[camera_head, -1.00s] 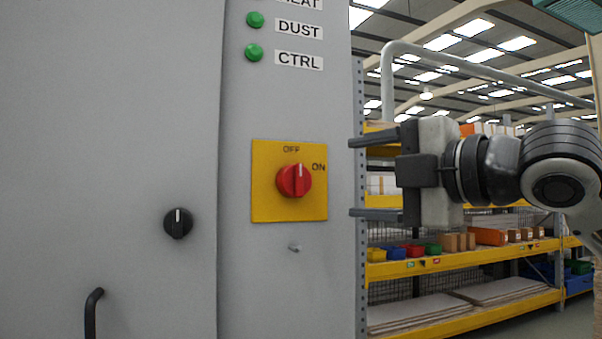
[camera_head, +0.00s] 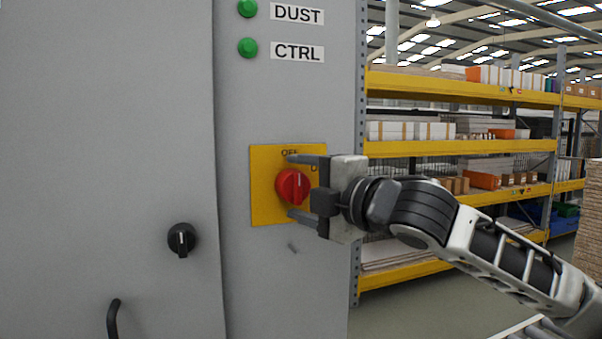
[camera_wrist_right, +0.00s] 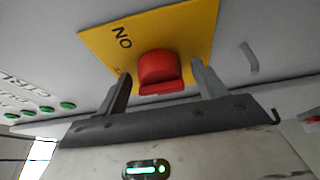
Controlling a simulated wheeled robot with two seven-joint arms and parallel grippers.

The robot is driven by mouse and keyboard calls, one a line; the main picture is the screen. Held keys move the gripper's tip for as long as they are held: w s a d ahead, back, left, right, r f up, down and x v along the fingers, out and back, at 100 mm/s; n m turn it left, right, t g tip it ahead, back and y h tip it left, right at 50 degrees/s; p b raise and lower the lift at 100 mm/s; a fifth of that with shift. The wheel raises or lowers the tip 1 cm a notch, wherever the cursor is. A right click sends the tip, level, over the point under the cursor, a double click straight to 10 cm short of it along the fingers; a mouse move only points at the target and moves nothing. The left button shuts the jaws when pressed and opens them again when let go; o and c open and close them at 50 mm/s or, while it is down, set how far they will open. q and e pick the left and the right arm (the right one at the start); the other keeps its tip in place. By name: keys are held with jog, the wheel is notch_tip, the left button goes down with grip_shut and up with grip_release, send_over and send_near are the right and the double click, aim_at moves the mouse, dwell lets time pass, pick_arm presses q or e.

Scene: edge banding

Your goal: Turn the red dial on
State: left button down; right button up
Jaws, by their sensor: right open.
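The red dial (camera_head: 293,186) sits on a yellow plate (camera_head: 264,208) on the grey cabinet. Its white mark points up toward OFF; the ON label is mostly hidden behind my gripper. My right gripper (camera_head: 291,186) is open, with one finger above the dial and one below it. In the right wrist view the dial (camera_wrist_right: 160,72) lies between the two fingers of the gripper (camera_wrist_right: 162,84), with a gap on each side. I cannot tell whether a finger touches it. My left gripper is not in view.
A black knob (camera_head: 182,240) and a black handle (camera_head: 113,318) are on the cabinet's left panel. Green lamps labelled DUST and CTRL (camera_head: 247,47) are above the plate. A small grey peg (camera_head: 292,248) juts out below it. Yellow shelving (camera_head: 460,148) stands behind on the right.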

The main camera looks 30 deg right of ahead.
jog(key=shift+w, duration=0.1)
jog(key=c, duration=1)
jog(key=shift+o, duration=0.2)
